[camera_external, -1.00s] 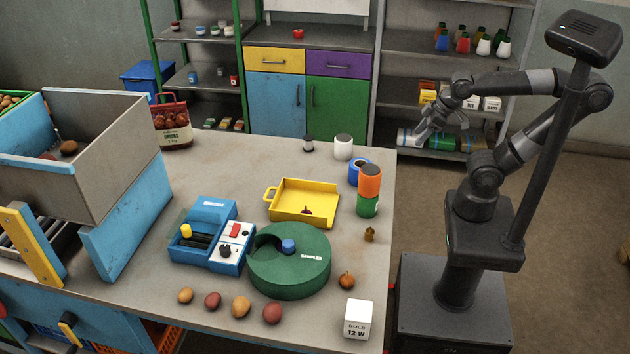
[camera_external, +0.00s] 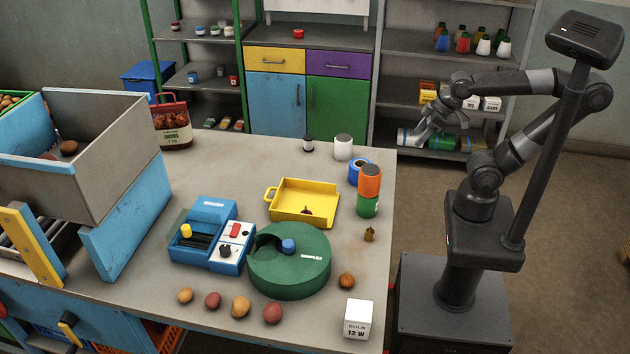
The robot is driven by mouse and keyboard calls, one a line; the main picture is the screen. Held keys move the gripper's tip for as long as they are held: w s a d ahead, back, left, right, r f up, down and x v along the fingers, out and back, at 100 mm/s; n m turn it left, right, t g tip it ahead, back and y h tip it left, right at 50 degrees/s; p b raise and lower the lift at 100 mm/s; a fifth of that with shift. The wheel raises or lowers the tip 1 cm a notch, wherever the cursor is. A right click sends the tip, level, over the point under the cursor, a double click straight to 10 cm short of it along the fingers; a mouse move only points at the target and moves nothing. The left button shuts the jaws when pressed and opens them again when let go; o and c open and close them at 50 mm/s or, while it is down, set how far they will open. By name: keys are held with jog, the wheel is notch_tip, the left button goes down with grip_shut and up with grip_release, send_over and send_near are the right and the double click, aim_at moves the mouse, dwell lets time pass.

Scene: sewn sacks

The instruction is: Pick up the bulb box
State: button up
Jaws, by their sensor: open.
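The bulb box (camera_external: 358,319) is a small white box with dark lettering reading "BULB 12 W". It stands upright on the grey table near its front right corner. My gripper (camera_external: 420,137) is open and empty. It is raised beyond the table's right edge, toward the back, well apart from the bulb box. Nothing covers the box in this view.
A yellow tray (camera_external: 290,207) and an orange-and-green cylinder (camera_external: 369,182) stand farther back. The tabletop right around the box is clear.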

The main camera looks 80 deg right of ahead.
jog(key=o, duration=0.3)
